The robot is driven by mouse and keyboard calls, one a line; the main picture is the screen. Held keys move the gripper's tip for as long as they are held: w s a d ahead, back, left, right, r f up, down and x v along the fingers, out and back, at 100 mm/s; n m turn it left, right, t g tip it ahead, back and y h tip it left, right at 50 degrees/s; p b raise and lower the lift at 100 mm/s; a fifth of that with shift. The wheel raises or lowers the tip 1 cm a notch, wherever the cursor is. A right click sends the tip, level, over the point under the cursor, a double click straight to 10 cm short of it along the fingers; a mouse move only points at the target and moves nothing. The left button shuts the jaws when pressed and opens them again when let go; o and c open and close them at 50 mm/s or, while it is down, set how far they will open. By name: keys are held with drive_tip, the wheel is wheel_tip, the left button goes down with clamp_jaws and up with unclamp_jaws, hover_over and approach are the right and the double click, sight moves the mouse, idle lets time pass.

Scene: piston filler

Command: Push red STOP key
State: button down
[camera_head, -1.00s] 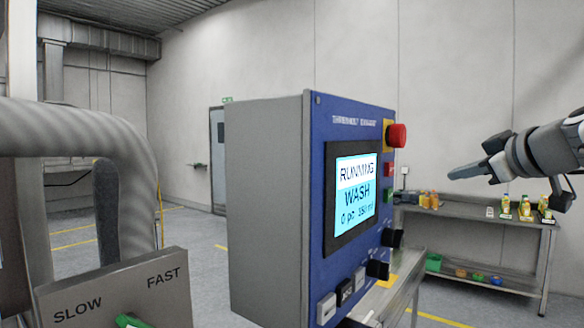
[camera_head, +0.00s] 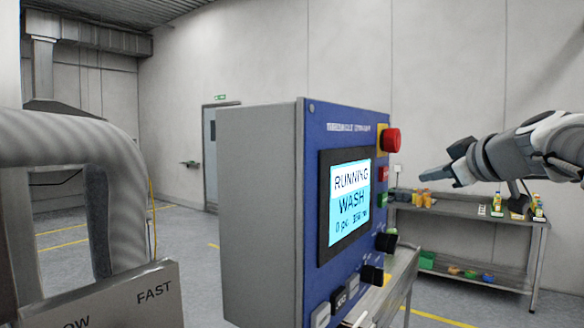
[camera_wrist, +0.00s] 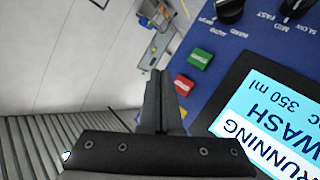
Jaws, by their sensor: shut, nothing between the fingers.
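The red STOP key (camera_head: 384,173) is a small red block on the right edge of the blue panel face (camera_head: 322,120), below the red mushroom button and above a green key (camera_head: 382,200). In the wrist view the red key (camera_wrist: 184,85) lies just right of my fingertips, with the green key (camera_wrist: 200,58) beside it. My gripper (camera_head: 423,178) is shut and empty, pointing left at the panel, apart from the key by a short gap. In the wrist view my closed fingers (camera_wrist: 157,78) show. The screen (camera_head: 349,200) reads RUNNING and WASH.
A red mushroom button (camera_head: 390,140) on a yellow base sticks out just above the key. Black knobs (camera_head: 386,242) stand out lower on the panel. A steel table (camera_head: 470,218) with bottles is behind on the right. A pipe and SLOW/FAST plate (camera_head: 110,295) are at left.

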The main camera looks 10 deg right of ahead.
sight(385, 174)
drive_tip(key=shift+w+a, duration=1.75)
drive_tip(key=shift+a, duration=0.15)
idle(0.7)
drive_tip(key=shift+w+a, duration=0.25)
drive_tip(key=shift+w+a+b, duration=0.3)
drive_tip(key=shift+a+b, duration=0.1)
drive_tip(key=shift+b, duration=0.05)
idle(0.8)
drive_tip(key=shift+s+d, duration=0.1)
drive_tip(key=shift+d, duration=0.05)
drive_tip(key=shift+s+d+b, duration=0.45)
drive_tip(key=shift+d+b, duration=0.05)
drive_tip(key=shift+b, duration=0.15)
